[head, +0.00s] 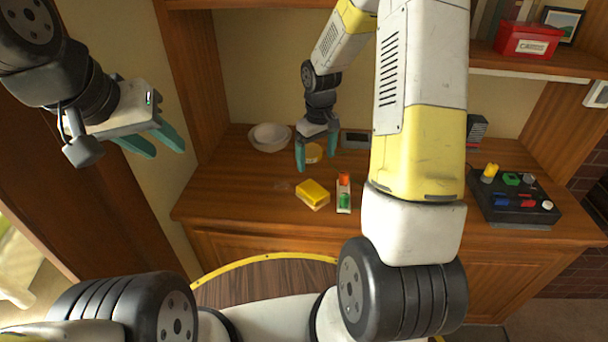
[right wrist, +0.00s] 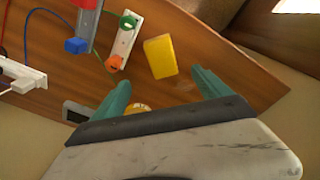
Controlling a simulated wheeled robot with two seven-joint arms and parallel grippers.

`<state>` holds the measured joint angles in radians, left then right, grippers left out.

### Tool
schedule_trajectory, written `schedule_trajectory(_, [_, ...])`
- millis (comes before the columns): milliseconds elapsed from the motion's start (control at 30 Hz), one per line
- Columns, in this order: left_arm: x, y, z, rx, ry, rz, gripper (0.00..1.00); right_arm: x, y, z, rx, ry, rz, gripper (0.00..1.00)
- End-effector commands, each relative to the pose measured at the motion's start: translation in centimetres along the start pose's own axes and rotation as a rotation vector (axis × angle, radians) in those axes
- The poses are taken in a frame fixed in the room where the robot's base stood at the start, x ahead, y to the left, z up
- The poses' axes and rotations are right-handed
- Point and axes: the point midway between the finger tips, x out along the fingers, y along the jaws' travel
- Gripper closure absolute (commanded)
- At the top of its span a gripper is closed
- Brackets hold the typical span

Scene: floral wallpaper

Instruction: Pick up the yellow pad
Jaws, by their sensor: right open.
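The yellow pad (head: 313,191) is a small block lying on the wooden desk, left of a white strip with red and green parts (head: 344,193). In the right wrist view the pad (right wrist: 160,57) lies just beyond the fingertips, nearer the right finger. My right gripper (head: 317,164) is open above the desk, behind the pad and apart from it; its teal fingers also show in the right wrist view (right wrist: 161,78). My left gripper (head: 168,153) is open and empty, held in the air at the left, away from the desk.
A round yellow item (head: 314,153) lies behind the pad, partly hidden by my right gripper. A dark box with coloured blocks (head: 515,200) is at the right. A shelf above holds a red box (head: 528,40). The desk left of the pad is clear.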

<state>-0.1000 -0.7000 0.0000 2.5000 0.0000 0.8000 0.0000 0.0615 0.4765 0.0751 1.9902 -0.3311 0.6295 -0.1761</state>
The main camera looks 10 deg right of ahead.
Motion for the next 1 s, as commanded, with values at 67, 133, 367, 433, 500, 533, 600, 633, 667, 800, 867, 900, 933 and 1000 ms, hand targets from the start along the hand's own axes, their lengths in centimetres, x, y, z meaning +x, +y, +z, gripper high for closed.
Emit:
schedule_trajectory(67, [0.0,0.0,0.0,0.000,0.000,0.000,0.64,3.2,0.1,-0.3,-0.027,-0.032,-0.015,0.13])
schedule_trajectory(133, [0.0,0.0,0.0,0.000,0.000,0.000,0.64,5.0,0.1,-0.6,-0.046,-0.049,-0.023,0.13])
schedule_trajectory(367, [0.0,0.0,0.0,0.000,0.000,0.000,0.64,7.9,0.1,-0.7,-0.069,-0.066,-0.032,0.13])
schedule_trajectory(433, [0.0,0.0,0.0,0.000,0.000,0.000,0.64,8.7,0.1,-0.6,-0.069,-0.068,-0.033,0.13])
schedule_trajectory(500, [0.0,0.0,0.0,0.000,0.000,0.000,0.64,9.5,0.1,-0.5,-0.068,-0.067,-0.032,0.13])
schedule_trajectory(533, [0.0,0.0,0.0,0.000,0.000,0.000,0.64,9.8,0.0,-0.5,-0.068,-0.067,-0.032,0.13])
schedule_trajectory(600, [0.0,0.0,0.0,0.000,0.000,0.000,0.64,10.6,-0.1,-0.4,-0.069,-0.068,-0.032,0.13])
schedule_trajectory(633, [0.0,0.0,0.0,0.000,0.000,0.000,0.64,11.0,-0.1,-0.5,-0.069,-0.068,-0.032,0.13])
schedule_trajectory(667, [0.0,0.0,0.0,0.000,0.000,0.000,0.64,11.4,-0.2,-0.4,-0.069,-0.068,-0.033,0.13])
schedule_trajectory(800, [0.0,0.0,0.0,0.000,0.000,0.000,0.64,13.6,-0.3,-0.3,-0.068,-0.068,-0.033,0.13])
schedule_trajectory(867, [0.0,0.0,0.0,0.000,0.000,0.000,0.64,14.3,-0.3,-0.3,-0.068,-0.067,-0.032,0.13])
schedule_trajectory(900, [0.0,0.0,0.0,0.000,0.000,0.000,0.64,14.6,-0.3,-0.3,-0.068,-0.066,-0.032,0.13])
schedule_trajectory(933, [0.0,0.0,0.0,0.000,0.000,0.000,0.64,14.8,-0.3,-0.3,-0.067,-0.066,-0.031,0.13])
schedule_trajectory(1000, [0.0,0.0,0.0,0.000,0.000,0.000,0.64,14.9,-0.3,-0.3,-0.067,-0.065,-0.031,0.13])
